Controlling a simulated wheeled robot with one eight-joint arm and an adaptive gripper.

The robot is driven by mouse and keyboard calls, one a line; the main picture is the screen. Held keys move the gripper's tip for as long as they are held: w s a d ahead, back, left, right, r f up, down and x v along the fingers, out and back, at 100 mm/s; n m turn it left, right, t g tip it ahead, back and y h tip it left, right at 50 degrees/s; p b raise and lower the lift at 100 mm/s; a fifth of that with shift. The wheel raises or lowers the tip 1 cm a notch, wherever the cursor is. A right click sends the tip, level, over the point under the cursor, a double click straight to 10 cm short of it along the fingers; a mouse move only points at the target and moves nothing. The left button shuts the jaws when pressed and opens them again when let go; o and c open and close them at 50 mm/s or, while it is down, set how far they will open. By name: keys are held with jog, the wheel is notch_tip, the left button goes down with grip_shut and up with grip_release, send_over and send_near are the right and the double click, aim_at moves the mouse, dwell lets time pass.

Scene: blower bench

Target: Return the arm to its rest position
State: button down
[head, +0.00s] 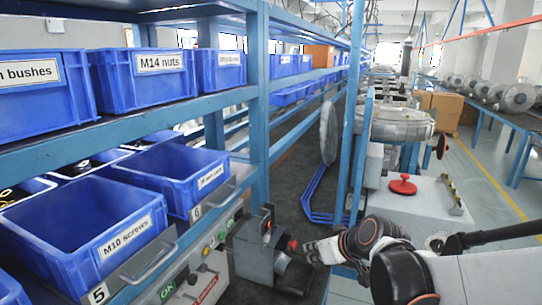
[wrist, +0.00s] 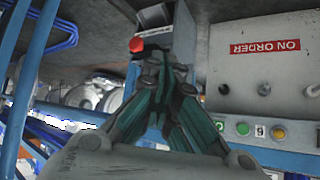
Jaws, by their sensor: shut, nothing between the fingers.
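My arm (head: 385,255) reaches in from the lower right of the head view. My gripper (head: 303,249) is at its far end, just right of a grey box (head: 255,250) with a red knob (head: 293,244). In the wrist view my gripper (wrist: 168,62) is shut and empty, its green-padded fingers together. The red knob (wrist: 136,44) shows just left of the fingertips there; I cannot tell whether they touch it.
Blue shelving (head: 260,110) with labelled bins, such as M14 nuts (head: 150,85) and M10 screws (head: 90,225), stands at left. A panel (wrist: 265,80) with an ON ORDER label and buttons is beside the gripper. A blue post (head: 352,120) stands above the arm.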

jog(key=s+d+r+m+h, duration=0.1)
jog(key=s+d, duration=0.2)
jog(key=s, duration=0.4)
jog(key=s+d+r+m+h, duration=0.1)
jog(key=s+d+m+h, duration=0.1)
jog(key=s, duration=0.5)
jog(key=s+d+r+m+g+h, duration=0.1)
jog(key=s+d, duration=0.3)
jog(key=s, duration=0.4)
jog(key=shift+r+m+h, duration=0.25)
jog(key=shift+m+h, duration=0.05)
jog(key=shift+m, duration=0.4)
